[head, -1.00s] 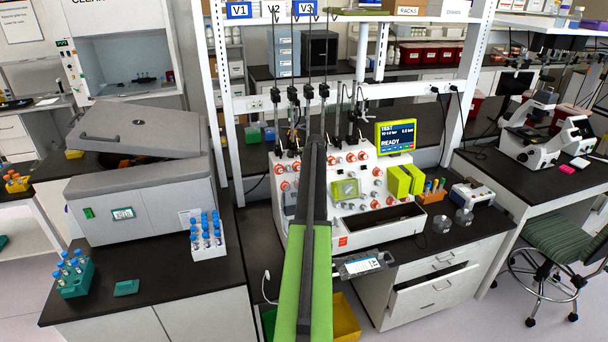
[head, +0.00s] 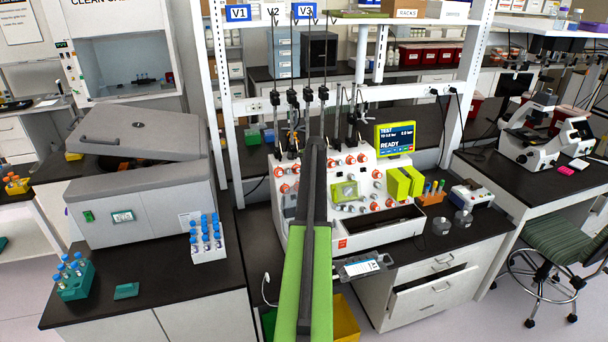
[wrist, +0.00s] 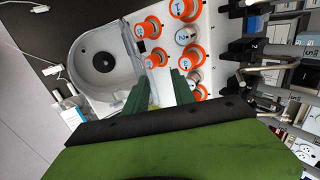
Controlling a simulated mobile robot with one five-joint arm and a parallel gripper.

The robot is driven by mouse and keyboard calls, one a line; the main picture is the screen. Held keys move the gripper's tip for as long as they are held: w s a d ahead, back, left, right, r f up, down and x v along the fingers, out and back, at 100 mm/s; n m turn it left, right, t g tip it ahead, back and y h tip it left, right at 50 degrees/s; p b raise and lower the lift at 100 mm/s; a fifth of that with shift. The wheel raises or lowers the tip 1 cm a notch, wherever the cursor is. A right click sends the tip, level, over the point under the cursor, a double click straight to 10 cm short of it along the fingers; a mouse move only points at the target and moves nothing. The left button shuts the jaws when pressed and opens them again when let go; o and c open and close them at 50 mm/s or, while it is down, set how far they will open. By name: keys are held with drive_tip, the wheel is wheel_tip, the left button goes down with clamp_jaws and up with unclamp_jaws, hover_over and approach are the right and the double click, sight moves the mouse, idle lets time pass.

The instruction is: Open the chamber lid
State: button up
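The cell processor (head: 345,228) is a white machine with rows of orange-ringed knobs, standing on the dark bench. In the wrist view its round grey chamber (wrist: 82,75) shows at the upper left, with a dark hub in the middle. I cannot tell how its lid stands. My gripper (wrist: 161,77) has two dark green fingers spread apart, right of the chamber and over the panel's lower knobs. White and yellow parts show between the fingers, and I cannot tell whether they touch. In the head view my arm hides the gripper and part of the machine.
Orange-ringed knobs (wrist: 153,27) crowd the panel beside the fingers. A screen reading READY (head: 394,139) stands on the machine's right. A centrifuge (head: 140,205) with a raised grey lid stands on the left bench, near a rack of blue-capped tubes (head: 207,240). A drawer (head: 434,290) stands partly open.

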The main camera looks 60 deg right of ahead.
drive_tip(key=p+v, duration=0.4)
drive_tip(key=v, duration=0.3)
drive_tip(key=shift+f, duration=0.1)
